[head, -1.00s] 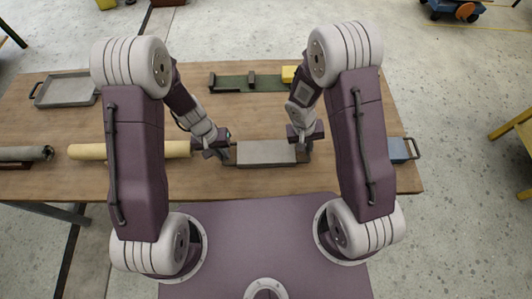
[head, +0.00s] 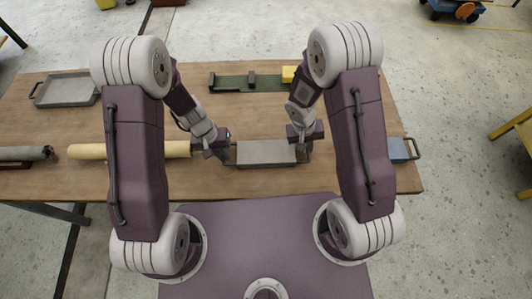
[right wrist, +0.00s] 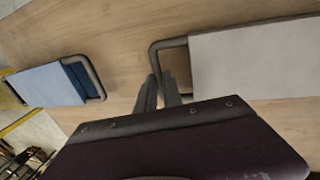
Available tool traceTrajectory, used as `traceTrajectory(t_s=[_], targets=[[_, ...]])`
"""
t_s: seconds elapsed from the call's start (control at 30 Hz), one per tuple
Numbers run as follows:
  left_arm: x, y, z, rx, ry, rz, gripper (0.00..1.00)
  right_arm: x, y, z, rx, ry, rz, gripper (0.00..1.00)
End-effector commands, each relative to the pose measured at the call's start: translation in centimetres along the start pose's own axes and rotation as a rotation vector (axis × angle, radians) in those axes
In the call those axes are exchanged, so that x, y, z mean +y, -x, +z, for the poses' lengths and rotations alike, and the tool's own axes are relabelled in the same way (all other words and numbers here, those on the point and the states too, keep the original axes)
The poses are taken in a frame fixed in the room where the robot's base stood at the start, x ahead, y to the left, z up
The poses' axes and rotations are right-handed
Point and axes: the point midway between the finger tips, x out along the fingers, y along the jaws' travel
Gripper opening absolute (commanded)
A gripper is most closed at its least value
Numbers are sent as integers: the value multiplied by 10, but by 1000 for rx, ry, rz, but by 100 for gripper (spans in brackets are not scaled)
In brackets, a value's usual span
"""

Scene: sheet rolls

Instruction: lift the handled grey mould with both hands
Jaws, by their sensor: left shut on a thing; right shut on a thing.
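The grey mould (head: 266,152) is a long block-like piece near the front edge of the wooden table, between my two grippers. My left gripper (head: 222,153) is shut at its left end, on the handle there, which is mostly hidden by the fingers. My right gripper (head: 304,151) is shut at its right end. In the right wrist view the mould (right wrist: 255,60) shows pale, with a dark bar handle (right wrist: 155,52), and the right fingers (right wrist: 163,92) are on that handle. The mould looks level; I cannot tell whether it is clear of the table.
The wooden table (head: 140,120) also holds a cream roll (head: 88,151), a grey roll (head: 22,153), a grey tray (head: 68,89), a green rack (head: 230,84) and a yellow block (head: 289,73). A blue handled piece (head: 398,149) lies to the right, also in the right wrist view (right wrist: 50,86).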

Motion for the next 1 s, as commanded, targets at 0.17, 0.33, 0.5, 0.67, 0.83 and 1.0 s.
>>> traceTrajectory(t_s=[0.17, 0.33, 0.5, 0.67, 0.83, 1.0], targets=[[0, 0, 0, 1, 0, 0, 0, 0, 0, 0, 1, 0, 0, 0], [0, 0, 0, 1, 0, 0, 0, 0, 0, 0, 1, 0, 0, 0], [0, 0, 0, 1, 0, 0, 0, 0, 0, 0, 1, 0, 0, 0], [1, 4, -1, 2, 0, 0, 0, 1, 4, -1, 2, 0, 0, 0], [3, 19, -1, 2, 0, 0, 0, 4, 19, -1, 1, 0, 0, 0], [7, 41, -1, 2, 0, 0, 0, 9, 40, 0, 1, 0, 0, 0]])
